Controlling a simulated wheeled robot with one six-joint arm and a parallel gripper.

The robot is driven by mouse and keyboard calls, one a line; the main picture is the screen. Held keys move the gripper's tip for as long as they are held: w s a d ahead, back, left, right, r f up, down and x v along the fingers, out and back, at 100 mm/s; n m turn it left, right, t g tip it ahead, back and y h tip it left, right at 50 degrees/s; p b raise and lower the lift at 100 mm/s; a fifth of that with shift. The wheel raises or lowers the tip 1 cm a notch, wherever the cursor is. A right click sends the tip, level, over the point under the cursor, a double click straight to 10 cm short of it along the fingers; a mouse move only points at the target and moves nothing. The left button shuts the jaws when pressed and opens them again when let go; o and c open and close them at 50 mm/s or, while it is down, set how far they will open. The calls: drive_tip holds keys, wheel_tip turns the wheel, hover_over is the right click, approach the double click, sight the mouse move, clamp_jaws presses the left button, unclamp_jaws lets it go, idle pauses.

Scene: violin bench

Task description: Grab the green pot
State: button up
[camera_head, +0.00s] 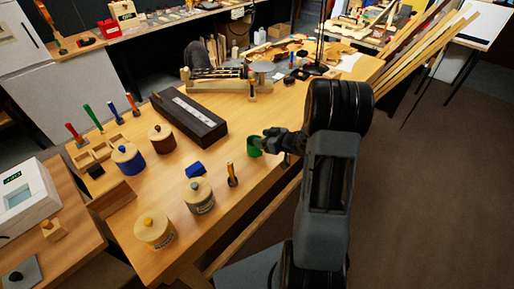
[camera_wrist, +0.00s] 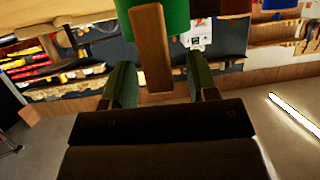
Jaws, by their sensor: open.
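The green pot (camera_head: 254,151) stands near the right edge of the workbench in the head view. In the wrist view part of its green side (camera_wrist: 176,14) shows at the top edge; the rest is cut off. A brown wooden bar (camera_wrist: 152,50), seemingly its handle, points from it toward my gripper. My gripper (camera_head: 268,142) is right beside the pot, coming in from the right. In the wrist view my gripper (camera_wrist: 161,82) is open, with one finger on each side of the bar and a visible gap on both sides.
Lidded pots, including a blue one (camera_head: 127,159) and a cream one (camera_head: 154,230), stand to the left. A small upright wooden-handled tool (camera_head: 232,174) and a blue block (camera_head: 195,170) are nearer. A long dark box (camera_head: 188,116) lies behind. Floor is open at right.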

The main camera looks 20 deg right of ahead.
drive_tip(key=shift+w+a+f, duration=0.25)
drive_tip(key=shift+w+a, duration=0.1)
drive_tip(key=shift+w, duration=0.25)
clamp_jaws()
